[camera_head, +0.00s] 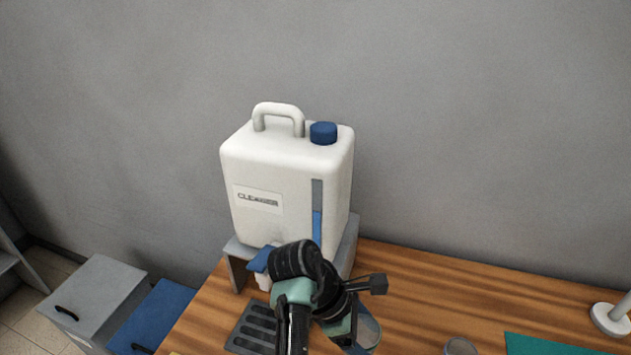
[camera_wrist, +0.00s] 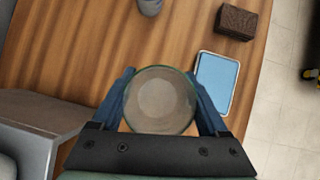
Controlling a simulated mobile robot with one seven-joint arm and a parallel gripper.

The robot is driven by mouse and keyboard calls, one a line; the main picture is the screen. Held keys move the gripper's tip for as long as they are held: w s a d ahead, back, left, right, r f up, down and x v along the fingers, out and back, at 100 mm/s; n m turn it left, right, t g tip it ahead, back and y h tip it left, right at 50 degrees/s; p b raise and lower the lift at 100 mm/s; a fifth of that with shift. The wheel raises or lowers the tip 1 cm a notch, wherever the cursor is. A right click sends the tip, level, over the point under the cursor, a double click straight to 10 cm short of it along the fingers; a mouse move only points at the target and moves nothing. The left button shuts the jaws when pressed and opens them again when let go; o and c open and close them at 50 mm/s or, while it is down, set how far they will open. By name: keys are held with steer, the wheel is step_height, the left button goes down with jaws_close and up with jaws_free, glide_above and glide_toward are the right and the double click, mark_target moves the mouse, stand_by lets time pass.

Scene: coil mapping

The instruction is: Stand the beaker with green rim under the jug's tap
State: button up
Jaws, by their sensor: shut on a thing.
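The beaker with green rim (camera_wrist: 160,105) is seen from above in the wrist view. It is clear, with a thin greenish rim. My gripper (camera_wrist: 160,74) is shut on it, with one blue finger on each side. In the head view, part of the beaker (camera_head: 368,332) shows behind my arm, right of the slotted drip tray (camera_head: 241,340). The white jug (camera_head: 285,175) has a blue cap and stands on a grey stand (camera_head: 236,268). Its tap (camera_head: 260,259) has a blue lever above the drip tray and is partly hidden by my arm.
A teal mat (camera_head: 550,346), a grey round vessel (camera_head: 460,347) and a white round base (camera_head: 611,318) are at the right. The wrist view shows a brown block (camera_wrist: 236,22) and a light-blue tray (camera_wrist: 216,82). Cabinets (camera_head: 95,295) stand left of the wooden table (camera_head: 440,290).

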steer(key=s+a+f+m+g+y, duration=0.2)
steer(key=s+m, duration=0.1)
steer(key=m, duration=0.2)
steer(key=s+a+f+m+g+y, duration=0.1)
steer(key=s+a+f+m+y, duration=0.1)
steer(key=m, duration=0.3)
steer(key=s+a+f+m+g+y, duration=0.2)
steer(key=s+a+f+m, duration=0.1)
steer(key=m, duration=0.3)
steer(key=shift+s+a+g, duration=0.3)
steer(key=shift+s+a, duration=0.45)
steer(key=shift+s, duration=0.05)
steer(key=shift+s+a+f+y, duration=0.1)
steer(key=shift+s+a+y, duration=0.2)
steer(key=shift+a, duration=0.1)
